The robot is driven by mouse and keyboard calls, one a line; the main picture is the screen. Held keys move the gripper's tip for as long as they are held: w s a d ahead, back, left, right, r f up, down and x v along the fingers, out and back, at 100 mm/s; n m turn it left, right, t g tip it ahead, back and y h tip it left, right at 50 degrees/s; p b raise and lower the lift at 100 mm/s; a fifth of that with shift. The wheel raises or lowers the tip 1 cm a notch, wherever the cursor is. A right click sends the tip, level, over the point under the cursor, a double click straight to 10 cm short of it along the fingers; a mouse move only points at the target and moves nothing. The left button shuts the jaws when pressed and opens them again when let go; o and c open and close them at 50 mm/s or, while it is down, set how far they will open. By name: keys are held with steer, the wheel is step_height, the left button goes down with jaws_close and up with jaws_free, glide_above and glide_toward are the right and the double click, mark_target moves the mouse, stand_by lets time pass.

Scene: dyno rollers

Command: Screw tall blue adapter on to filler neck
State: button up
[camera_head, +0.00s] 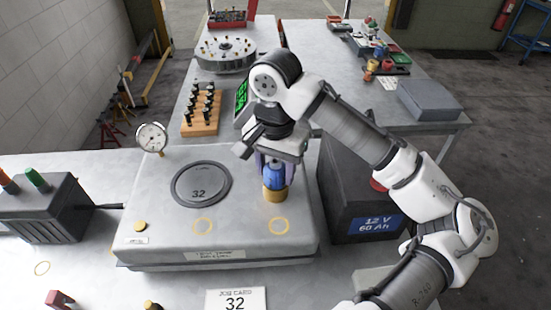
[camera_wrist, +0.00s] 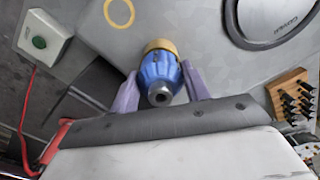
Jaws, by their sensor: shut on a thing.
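The tall blue adapter (camera_head: 274,175) stands upright on the brass-coloured filler neck (camera_head: 275,194) at the right side of the grey metal box top. My gripper (camera_head: 273,168) is above it with its fingers down around the adapter. In the wrist view, the blue adapter (camera_wrist: 160,76) sits between the two purple fingers of my gripper (camera_wrist: 158,85), which are shut on it. The brass neck (camera_wrist: 160,45) shows just beyond the adapter. How far the threads are engaged cannot be seen.
The box top carries a round cover marked 32 (camera_head: 201,184), a pressure gauge (camera_head: 152,138) and yellow rings. A dark 12 V battery (camera_head: 358,200) stands close on the right. A wooden rack of black parts (camera_head: 201,112) is behind. A job card (camera_head: 236,299) lies in front.

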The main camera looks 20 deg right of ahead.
steer(key=m, duration=0.2)
steer(key=shift+m, duration=0.4)
steer(key=m, duration=0.3)
steer(key=shift+m, duration=0.4)
steer(key=m, duration=0.6)
steer(key=shift+d+m, duration=0.1)
steer(key=shift+m, duration=0.2)
steer(key=o, duration=1)
steer(key=shift+s+d, duration=0.1)
steer(key=shift+o, duration=0.4)
